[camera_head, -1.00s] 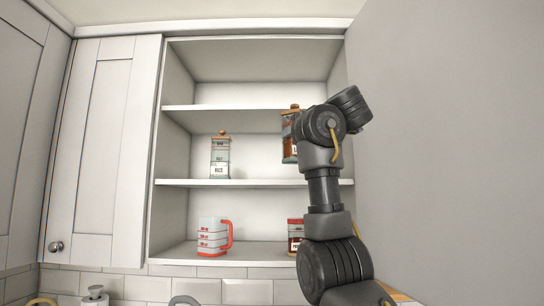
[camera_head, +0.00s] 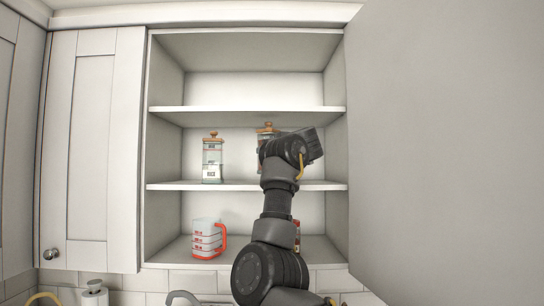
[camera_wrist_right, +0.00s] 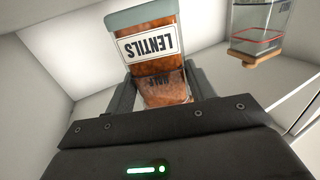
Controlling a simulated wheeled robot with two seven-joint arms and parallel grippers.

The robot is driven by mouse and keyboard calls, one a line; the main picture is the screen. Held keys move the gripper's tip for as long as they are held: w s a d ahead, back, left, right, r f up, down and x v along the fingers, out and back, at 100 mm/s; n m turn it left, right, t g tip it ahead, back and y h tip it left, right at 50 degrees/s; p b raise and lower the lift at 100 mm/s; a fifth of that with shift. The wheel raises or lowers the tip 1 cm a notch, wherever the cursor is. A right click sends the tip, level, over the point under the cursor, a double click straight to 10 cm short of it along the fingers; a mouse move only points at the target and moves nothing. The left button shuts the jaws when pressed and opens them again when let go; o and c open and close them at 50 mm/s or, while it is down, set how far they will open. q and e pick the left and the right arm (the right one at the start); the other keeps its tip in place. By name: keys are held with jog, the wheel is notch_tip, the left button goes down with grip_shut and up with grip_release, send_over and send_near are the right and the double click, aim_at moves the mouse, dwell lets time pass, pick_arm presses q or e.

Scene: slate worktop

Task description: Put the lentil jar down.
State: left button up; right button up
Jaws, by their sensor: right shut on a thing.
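The lentil jar (camera_head: 267,133), with a wooden lid, is at the middle shelf's level inside the open cupboard, right of the rice jar. My right arm hides its lower part in the head view, so I cannot tell whether its base touches the shelf. In the right wrist view the jar (camera_wrist_right: 155,50) shows orange-brown contents and an upside-down LENTILS label. My right gripper (camera_wrist_right: 160,88) is shut on it, one finger on each side. My left gripper is not in view.
The rice jar (camera_head: 212,158) stands on the middle shelf (camera_head: 200,186), left of the lentil jar. Another item there is mostly hidden behind my arm. The top shelf (camera_head: 240,108) is empty. A large panel (camera_head: 440,150) bounds the right.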

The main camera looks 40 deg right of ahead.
notch_tip(320, 180, down, 2)
jog(key=shift+w+f+p, duration=0.1)
jog(key=shift+f+p, duration=0.15)
jog(key=shift+p, duration=0.25)
jog(key=shift+f+b, duration=0.25)
jog(key=shift+b, duration=0.1)
jog(key=o, duration=1.4)
jog(key=shift+o, duration=0.2)
